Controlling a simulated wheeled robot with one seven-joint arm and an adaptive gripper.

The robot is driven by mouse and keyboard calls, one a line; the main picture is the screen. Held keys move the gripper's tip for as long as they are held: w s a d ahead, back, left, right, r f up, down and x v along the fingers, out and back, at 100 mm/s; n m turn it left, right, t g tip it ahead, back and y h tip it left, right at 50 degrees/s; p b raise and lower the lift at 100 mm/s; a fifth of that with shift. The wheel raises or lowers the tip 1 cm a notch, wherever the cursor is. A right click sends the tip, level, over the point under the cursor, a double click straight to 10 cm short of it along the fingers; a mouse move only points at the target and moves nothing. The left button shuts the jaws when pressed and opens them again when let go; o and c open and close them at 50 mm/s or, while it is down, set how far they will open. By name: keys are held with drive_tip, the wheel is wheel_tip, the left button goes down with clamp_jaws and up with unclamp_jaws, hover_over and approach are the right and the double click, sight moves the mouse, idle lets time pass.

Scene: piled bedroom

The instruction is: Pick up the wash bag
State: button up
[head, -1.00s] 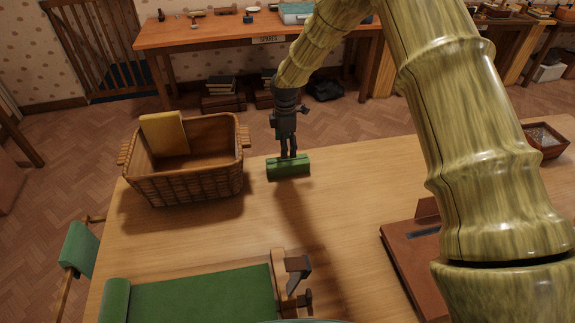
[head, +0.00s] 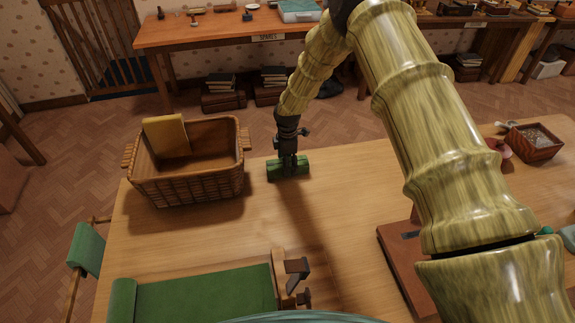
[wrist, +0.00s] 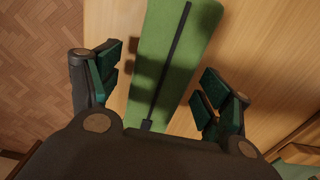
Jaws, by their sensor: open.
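The wash bag (head: 301,167) is a small green block-shaped bag on the wooden table, right of the wicker basket. In the wrist view the green bag (wrist: 185,40) has a dark zip line running along its top. My gripper (head: 288,166) is directly over the bag, pointing down, and covers part of it in the head view. In the wrist view my gripper (wrist: 160,88) is open, with one dark green-padded finger on each side of the bag. Gaps show between the pads and the bag's sides.
A wicker basket (head: 190,190) holding a yellow item (head: 167,136) stands left of the bag. A green mat (head: 200,298) with a wooden end piece lies at the front. A brown case (head: 397,262) and a small wooden box (head: 535,143) are to the right. Bare table surrounds the bag.

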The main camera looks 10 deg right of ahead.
drive_tip(key=shift+f, duration=0.15)
drive_tip(key=c, duration=1.2)
